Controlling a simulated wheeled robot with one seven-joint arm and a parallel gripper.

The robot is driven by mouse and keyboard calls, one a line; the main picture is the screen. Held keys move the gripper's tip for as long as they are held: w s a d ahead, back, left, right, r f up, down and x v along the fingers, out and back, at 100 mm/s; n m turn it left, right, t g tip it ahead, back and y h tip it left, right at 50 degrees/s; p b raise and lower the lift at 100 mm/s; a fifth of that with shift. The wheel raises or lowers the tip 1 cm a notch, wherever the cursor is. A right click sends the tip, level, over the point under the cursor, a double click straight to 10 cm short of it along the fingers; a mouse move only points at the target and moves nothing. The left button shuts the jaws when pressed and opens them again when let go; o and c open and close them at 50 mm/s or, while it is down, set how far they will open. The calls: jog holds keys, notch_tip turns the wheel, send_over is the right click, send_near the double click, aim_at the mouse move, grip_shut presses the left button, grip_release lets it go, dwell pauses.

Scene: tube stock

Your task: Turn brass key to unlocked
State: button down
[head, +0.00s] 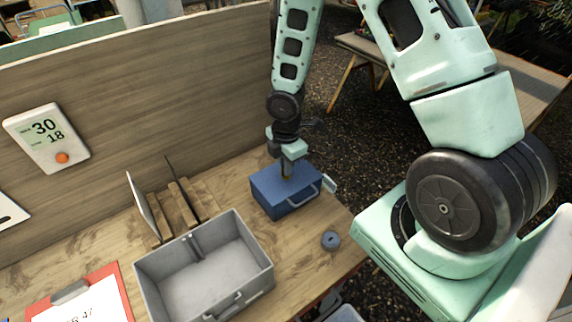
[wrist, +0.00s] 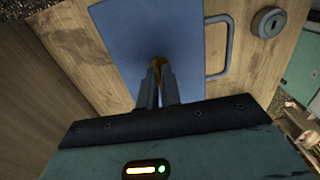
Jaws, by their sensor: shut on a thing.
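A blue box (head: 270,196) with a handle on its front stands near the right end of the wooden table. My gripper (head: 287,172) points down at the middle of its top. In the wrist view, my gripper (wrist: 160,84) is shut on the brass key (wrist: 157,65), a small brass-coloured sliver between the fingertips above the blue box's top (wrist: 187,30). Most of the key is hidden by the fingers. Its turn angle and any lock markings cannot be made out.
A grey open bin (head: 203,285) stands left of the blue box, with a wooden rack (head: 182,208) behind it. A round grey-blue piece with a slot (head: 330,240) lies near the table's right edge; it also shows in the wrist view (wrist: 268,22). A wooden panel (head: 150,85) rises behind.

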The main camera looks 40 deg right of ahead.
jog(key=shift+m, duration=0.3)
jog(key=m+b, duration=0.1)
jog(key=m, duration=0.3)
jog(key=shift+m, duration=0.4)
jog(key=m+b, duration=0.1)
jog(key=m, duration=0.4)
jog(key=shift+b, duration=0.35)
jog(key=m, duration=0.4)
jog(key=shift+b, duration=0.4)
jog(key=shift+m, duration=1.6)
jog(key=c, duration=1.6)
grip_release()
jog(key=shift+b, duration=0.3)
